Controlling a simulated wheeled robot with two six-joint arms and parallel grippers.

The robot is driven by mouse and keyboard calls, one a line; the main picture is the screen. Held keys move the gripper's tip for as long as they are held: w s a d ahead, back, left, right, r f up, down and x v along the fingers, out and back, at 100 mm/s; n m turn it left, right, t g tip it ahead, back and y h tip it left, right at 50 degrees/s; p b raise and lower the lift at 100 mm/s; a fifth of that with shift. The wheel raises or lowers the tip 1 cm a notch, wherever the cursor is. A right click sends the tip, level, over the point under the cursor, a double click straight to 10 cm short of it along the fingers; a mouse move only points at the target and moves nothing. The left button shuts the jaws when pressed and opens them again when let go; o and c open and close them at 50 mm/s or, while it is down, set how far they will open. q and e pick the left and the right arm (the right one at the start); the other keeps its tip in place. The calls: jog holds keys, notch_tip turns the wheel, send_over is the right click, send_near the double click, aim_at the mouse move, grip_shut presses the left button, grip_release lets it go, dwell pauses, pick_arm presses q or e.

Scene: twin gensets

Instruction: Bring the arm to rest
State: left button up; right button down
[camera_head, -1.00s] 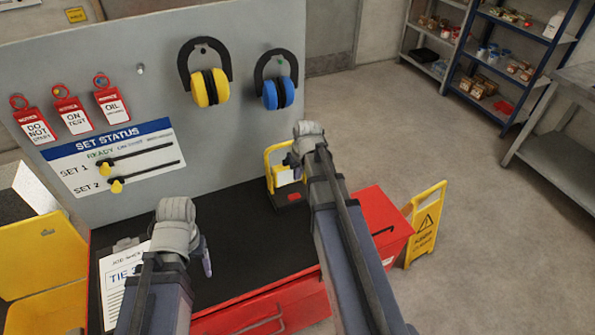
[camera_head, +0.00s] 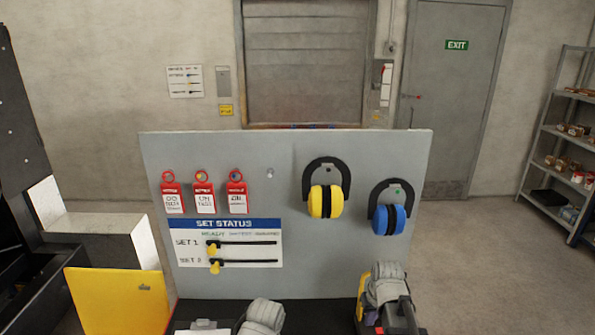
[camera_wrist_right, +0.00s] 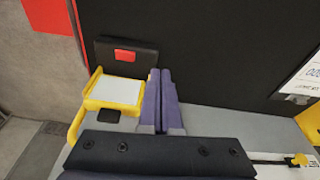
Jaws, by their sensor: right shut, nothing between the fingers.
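My right gripper (camera_wrist_right: 160,72) shows in the right wrist view with its two purple-grey fingers together and nothing between them. In the head view, my right arm's grey wrist (camera_head: 386,284) stands at the lower right in front of the panel, and its fingers are hidden. My left arm's grey wrist (camera_head: 263,316) just enters the bottom edge, and its fingers do not show. In the right wrist view, a yellow-framed device with a white face (camera_wrist_right: 118,90) lies just left of the right fingers; I cannot tell whether they touch.
A grey panel (camera_head: 285,180) holds red tags (camera_head: 203,195), a SET STATUS board (camera_head: 225,243), yellow ear defenders (camera_head: 326,201) and blue ear defenders (camera_head: 389,219). A yellow bin lid (camera_head: 115,300) is at lower left. Open floor (camera_head: 490,270) and shelving (camera_head: 565,150) are on the right.

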aim_at(379, 329)
pick_arm(q)
notch_tip(379, 329, down, 6)
jog(key=b, duration=0.4)
jog(key=shift+r, duration=0.25)
pick_arm(e)
jog(key=s+a+f+n+g, duration=0.1)
jog(key=s+a+f, duration=0.2)
jog(key=s+a, duration=0.4)
jog(key=s+a+f+n+g+h, duration=0.1)
jog(key=s+a+f+n, duration=0.1)
jog(key=s+a, duration=0.5)
jog(key=a, duration=0.3)
jog(key=shift+s+a+f+g, duration=0.3)
jog(key=shift+s+a+f, duration=0.05)
jog(key=shift+a+f, duration=0.05)
